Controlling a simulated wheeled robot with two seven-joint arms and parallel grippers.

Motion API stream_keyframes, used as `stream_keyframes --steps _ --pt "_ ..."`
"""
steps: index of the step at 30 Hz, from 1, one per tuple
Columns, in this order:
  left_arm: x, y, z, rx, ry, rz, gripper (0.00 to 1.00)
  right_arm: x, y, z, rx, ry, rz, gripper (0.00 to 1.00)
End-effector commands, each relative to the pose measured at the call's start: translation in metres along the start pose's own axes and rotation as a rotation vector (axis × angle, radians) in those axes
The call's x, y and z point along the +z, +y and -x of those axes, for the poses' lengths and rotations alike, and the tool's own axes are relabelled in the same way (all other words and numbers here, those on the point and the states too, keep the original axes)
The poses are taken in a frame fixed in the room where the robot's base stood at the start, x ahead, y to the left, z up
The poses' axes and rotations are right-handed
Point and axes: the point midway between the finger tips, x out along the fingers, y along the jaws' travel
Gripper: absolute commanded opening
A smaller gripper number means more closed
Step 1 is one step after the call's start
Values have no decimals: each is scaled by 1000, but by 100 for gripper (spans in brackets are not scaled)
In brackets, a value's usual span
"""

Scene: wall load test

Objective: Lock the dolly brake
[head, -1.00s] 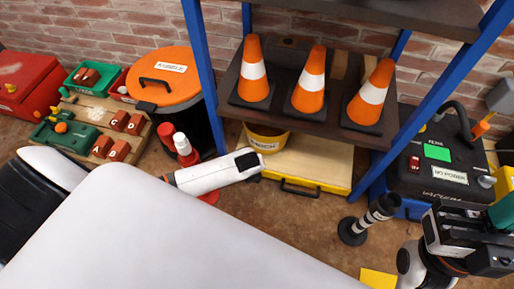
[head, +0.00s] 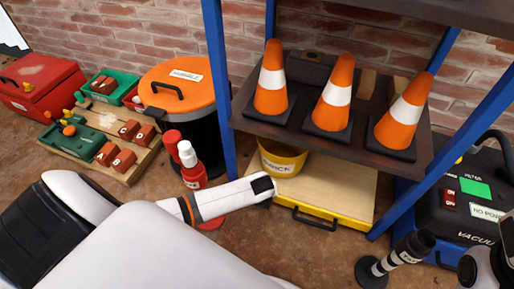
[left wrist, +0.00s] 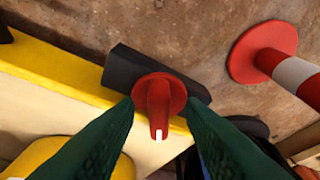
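The dolly is a pale board with a yellow edge (head: 345,224) and a black handle (head: 306,218), low under the blue-posted rack. In the left wrist view its yellow edge (left wrist: 62,72) runs diagonally. A black block (left wrist: 128,68) sits at that edge, with a red lever on a round red disc (left wrist: 158,95), likely the brake. My left gripper (left wrist: 161,103) is open, its green fingers on either side of the lever; I cannot tell whether they touch it. In the head view its fingers are hidden beyond the arm's end.
A yellow bucket (head: 281,161) stands on the dolly. A shelf with three orange cones (head: 336,95) is above. A red bottle (head: 192,172) and an orange-lidded bin (head: 178,85) stand left. A striped post (head: 398,256) and a black vacuum (head: 462,205) are right.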

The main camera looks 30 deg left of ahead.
Motion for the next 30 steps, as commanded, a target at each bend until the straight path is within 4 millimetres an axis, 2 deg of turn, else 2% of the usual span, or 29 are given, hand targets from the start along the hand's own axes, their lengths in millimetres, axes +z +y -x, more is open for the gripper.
stream_keyframes --steps 3,11,14,18,29,30 --pt "0 0 -6 1 0 0 36 1 0 -1 4 -11 2 0" --pt "0 0 -6 2 0 1 36 1 0 -3 5 -12 2 0" --pt "0 0 -6 1 0 1 23 1 0 -3 5 -12 2 0" --pt "0 0 -6 1 0 1 0 1 0 -3 5 -12 2 0" --pt "-1 2 -3 -14 0 37 0 3 0 -9 2 -19 0 0" --pt "-2 2 -3 -20 -1 52 0 0 -1 -4 -4 3 -1 0"
